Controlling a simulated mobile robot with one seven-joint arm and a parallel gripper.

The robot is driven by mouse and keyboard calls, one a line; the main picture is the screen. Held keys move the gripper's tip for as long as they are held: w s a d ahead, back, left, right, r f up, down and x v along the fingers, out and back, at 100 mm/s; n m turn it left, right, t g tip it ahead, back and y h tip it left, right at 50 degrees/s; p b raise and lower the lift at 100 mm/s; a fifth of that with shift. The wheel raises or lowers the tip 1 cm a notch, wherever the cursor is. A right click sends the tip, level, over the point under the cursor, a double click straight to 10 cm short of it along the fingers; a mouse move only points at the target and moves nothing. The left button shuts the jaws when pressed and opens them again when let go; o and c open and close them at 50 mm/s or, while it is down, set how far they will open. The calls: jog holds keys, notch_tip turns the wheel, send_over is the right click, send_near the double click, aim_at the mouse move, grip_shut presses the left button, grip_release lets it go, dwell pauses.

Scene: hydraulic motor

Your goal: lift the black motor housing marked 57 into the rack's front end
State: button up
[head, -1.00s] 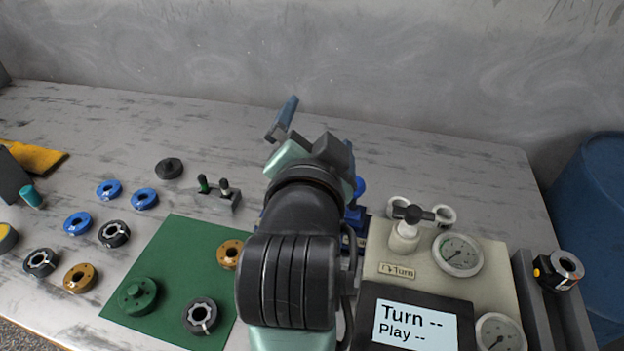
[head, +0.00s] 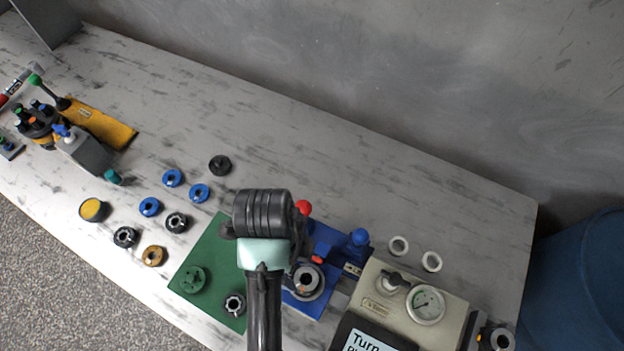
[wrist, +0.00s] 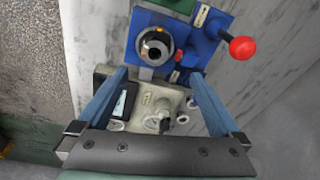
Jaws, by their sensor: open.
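My gripper (wrist: 158,76) is open and empty in the wrist view, its blue fingers spread wide. In the head view my arm hides the gripper. Beyond the fingers is a blue fixture (wrist: 203,45) holding a dark, silver-faced ring part (wrist: 155,46). The head view shows that part (head: 308,281) on the fixture (head: 325,240). Black ring-shaped housings (head: 176,222) (head: 126,237) lie on the table, and another (head: 234,304) on the green mat (head: 212,254). I cannot read a 57 on any. A grey rack-like channel (head: 472,328) at lower right has a black part (head: 500,340) by it.
A cream gauge box (head: 385,305) with a screen stands right of the fixture. Blue rings (head: 172,178), an orange ring (head: 153,256) and a yellow device (head: 103,125) are at left. The back of the table is mostly clear.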

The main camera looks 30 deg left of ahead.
send_over(306, 280)
jog(key=f, duration=0.4)
jog(key=a+f, duration=0.1)
jog(key=f, duration=0.1)
jog(key=shift+s+f, duration=0.25)
jog(key=shift+f, duration=0.15)
jog(key=shift+w+d+f+p, duration=0.1)
jog(key=shift+f+p, duration=0.15)
jog(key=shift+f, duration=0.75)
jog(key=shift+d+f+p, duration=0.15)
jog(key=shift+f+p, duration=0.05)
jog(key=shift+f, duration=0.75)
jog(key=shift+w+d+f+p, duration=0.1)
jog(key=shift+f+p, duration=0.15)
jog(key=shift+f, duration=0.75)
grip_shut()
jog(key=shift+r, duration=0.1)
